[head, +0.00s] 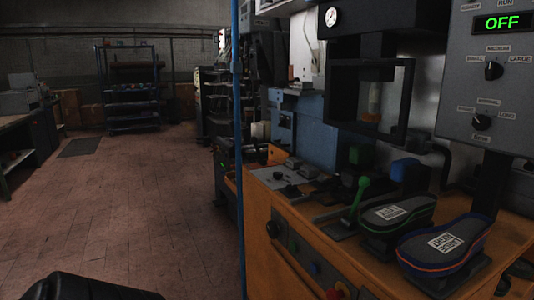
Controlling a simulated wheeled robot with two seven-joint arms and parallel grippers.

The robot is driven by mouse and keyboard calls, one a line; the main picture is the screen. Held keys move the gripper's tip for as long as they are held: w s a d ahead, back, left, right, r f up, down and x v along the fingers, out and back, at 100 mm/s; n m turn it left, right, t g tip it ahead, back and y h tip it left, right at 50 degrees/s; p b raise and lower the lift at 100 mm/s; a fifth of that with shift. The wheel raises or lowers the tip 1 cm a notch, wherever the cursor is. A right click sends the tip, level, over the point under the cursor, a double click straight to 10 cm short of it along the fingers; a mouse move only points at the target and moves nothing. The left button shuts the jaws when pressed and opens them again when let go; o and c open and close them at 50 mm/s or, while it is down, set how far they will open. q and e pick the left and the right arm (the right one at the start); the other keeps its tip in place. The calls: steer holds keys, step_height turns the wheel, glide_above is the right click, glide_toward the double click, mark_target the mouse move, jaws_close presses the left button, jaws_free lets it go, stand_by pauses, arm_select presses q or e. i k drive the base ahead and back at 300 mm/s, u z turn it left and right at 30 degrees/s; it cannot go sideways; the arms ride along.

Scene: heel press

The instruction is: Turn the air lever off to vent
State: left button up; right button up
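The heel press (345,70) stands at the right, with a round gauge (331,16) at its upper left. A blue vertical pipe (238,130) runs down left of the press. Neither of my grippers is in view.
The orange bench (262,215) fills the right side, with buttons (293,247) on its front. A green-edged shoe part (398,212) and a blue-edged one (443,245) sit on it. Open tiled floor (140,210) lies left, with shelving (128,95) behind.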

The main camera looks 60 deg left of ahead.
mark_target(254, 139)
steer(key=u, duration=2.5)
steer(key=i, duration=1.15)
steer(key=u, duration=0.4)
steer(key=i, duration=1.1)
steer(key=z, duration=0.25)
